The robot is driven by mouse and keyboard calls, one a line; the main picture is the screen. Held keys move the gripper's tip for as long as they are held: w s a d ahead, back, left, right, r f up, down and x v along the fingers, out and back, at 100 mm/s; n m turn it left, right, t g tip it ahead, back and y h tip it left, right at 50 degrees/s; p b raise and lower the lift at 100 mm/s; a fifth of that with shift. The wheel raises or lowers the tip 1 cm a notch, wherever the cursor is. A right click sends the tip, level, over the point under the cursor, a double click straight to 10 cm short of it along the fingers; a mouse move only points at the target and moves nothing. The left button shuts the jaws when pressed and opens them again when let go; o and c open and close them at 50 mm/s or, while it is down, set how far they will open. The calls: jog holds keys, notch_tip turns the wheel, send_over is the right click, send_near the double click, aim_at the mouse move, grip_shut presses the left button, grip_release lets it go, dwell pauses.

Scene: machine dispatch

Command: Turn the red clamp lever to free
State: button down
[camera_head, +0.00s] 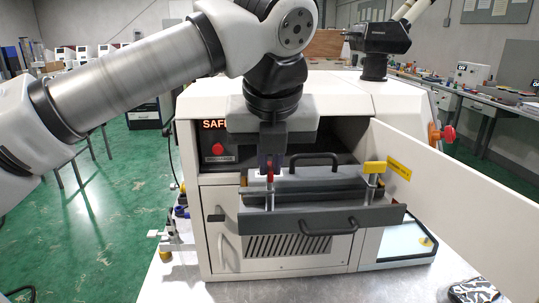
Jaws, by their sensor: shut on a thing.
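The red clamp lever (270,171) stands at the front left of a dark grey fixture tray in the open bay of a white machine. My gripper (271,163) points down from above and is shut on the lever, with its fingers on either side of it. A metal post (270,197) shows below the lever. The gripper hides part of the lever, so its exact turn is hard to tell.
The machine (225,220) has its white door (460,215) swung open to the right. A yellow clamp handle (375,168) and black bar handles (330,226) are on the tray. A red button (218,149) is left inside the bay. A red knob (449,133) is at right.

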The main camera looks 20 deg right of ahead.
jog(key=shift+n, duration=0.3)
jog(key=c, duration=1.5)
grip_release()
jog(key=shift+c, duration=0.2)
jog(key=shift+r, duration=0.1)
jog(key=d+p+v, duration=0.1)
jog(key=p+v, duration=0.4)
jog(key=v, duration=0.8)
jog(key=shift+s+a+r, duration=0.25)
jog(key=shift+a+r, duration=0.05)
jog(key=shift+a, duration=0.1)
jog(key=shift+f, duration=0.1)
